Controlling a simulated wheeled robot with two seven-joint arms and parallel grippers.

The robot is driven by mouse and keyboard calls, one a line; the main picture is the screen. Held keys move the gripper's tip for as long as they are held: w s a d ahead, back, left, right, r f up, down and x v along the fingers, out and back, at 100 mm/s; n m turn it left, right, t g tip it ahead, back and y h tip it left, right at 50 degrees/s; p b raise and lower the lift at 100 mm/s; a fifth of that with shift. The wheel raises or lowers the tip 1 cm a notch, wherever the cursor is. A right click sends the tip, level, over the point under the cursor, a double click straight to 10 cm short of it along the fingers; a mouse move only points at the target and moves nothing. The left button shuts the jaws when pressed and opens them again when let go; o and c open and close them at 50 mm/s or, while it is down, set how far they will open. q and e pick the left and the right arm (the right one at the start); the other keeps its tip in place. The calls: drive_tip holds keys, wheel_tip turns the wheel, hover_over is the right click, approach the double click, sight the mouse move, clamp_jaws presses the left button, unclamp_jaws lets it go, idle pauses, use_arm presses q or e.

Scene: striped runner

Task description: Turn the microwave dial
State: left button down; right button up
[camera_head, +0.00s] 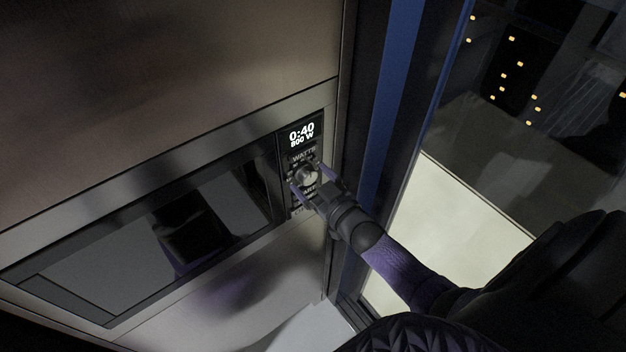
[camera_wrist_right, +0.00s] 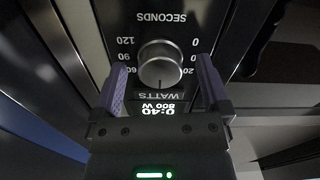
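The microwave (camera_head: 160,235) is built into the cabinet front, with a dark glass door and a control panel at its right end. Its display (camera_head: 301,135) reads 0:40 and 800 W. The round silver dial (camera_head: 307,176) sits below the display; it also shows in the right wrist view (camera_wrist_right: 160,66). My right gripper (camera_head: 313,181) is at the panel, its two fingers apart on either side of the dial. In the right wrist view the gripper (camera_wrist_right: 163,90) shows gaps between each finger and the dial. My left gripper is not in view.
Metal cabinet panels (camera_head: 150,75) lie above and below the microwave. A blue vertical strip (camera_head: 392,95) and a dark glass pane with small lights stand right of the panel. A pale surface (camera_head: 450,220) lies beyond my right arm.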

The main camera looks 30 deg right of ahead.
drive_tip(key=s, duration=1)
drive_tip(key=shift+d+p, duration=0.4)
